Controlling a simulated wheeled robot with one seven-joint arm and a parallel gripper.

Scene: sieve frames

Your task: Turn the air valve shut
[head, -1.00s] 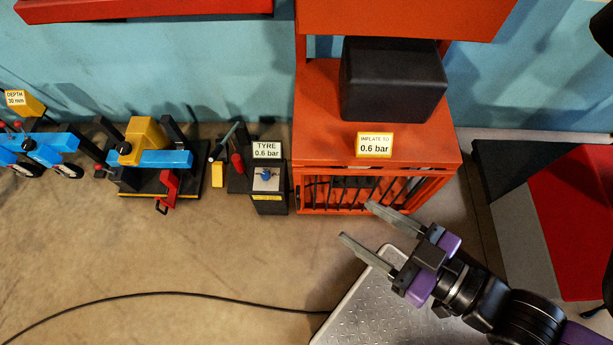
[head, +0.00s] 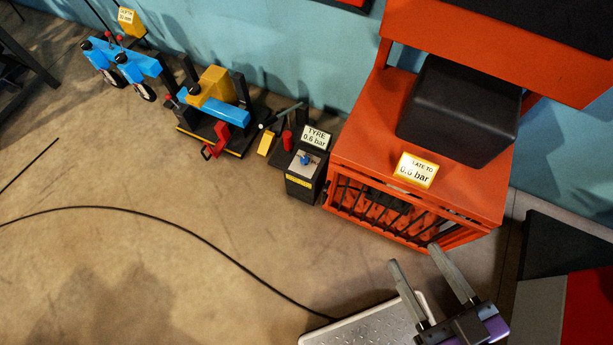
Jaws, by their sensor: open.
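The likely air valve is a small blue knob (head: 305,160) on top of a black box (head: 303,187). A sign on the box reads "TYRE 0.6 bar" (head: 315,137). I cannot tell from here which way the knob is turned. My gripper (head: 413,256) is open and empty at the lower right, its two grey fingers pointing up in the picture. It is well apart from the knob, to the right of it and nearer to me, in front of the orange cabinet. Nothing hides the knob.
The orange cabinet (head: 350,150) with a barred front stands right of the box, bearing a black block (head: 460,110) and a sign (head: 416,170). A blue and yellow fixture (head: 215,100) stands left. A metal plate (head: 365,328) and a black cable (head: 190,232) lie on open floor.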

